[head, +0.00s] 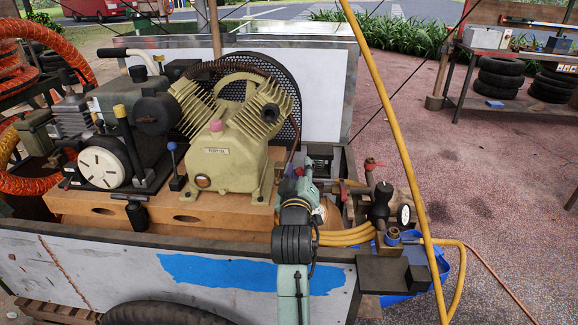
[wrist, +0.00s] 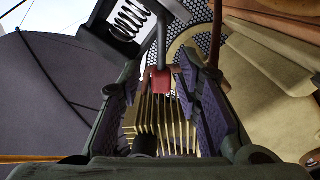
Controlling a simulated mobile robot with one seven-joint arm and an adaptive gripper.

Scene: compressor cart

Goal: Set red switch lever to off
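A small red block on a grey stem, which looks like the red switch lever (wrist: 160,82), shows in the wrist view between my fingertips. My gripper (wrist: 163,75) is open, with one finger on each side of the red part. I see a gap on the left and right, but cannot tell whether either finger touches it. In the head view my gripper (head: 297,188) is just right of the beige compressor (head: 232,158), at the front of the cart. A small red spot shows near its tip there. The lever's on or off setting cannot be read.
Pale cooling fins (wrist: 165,125) and a black perforated guard lie behind the lever in the wrist view. A red valve handle (head: 372,163), a gauge (head: 404,214) and a yellow hose (head: 395,130) stand right of my arm. The cart's side wall (head: 100,265) runs below.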

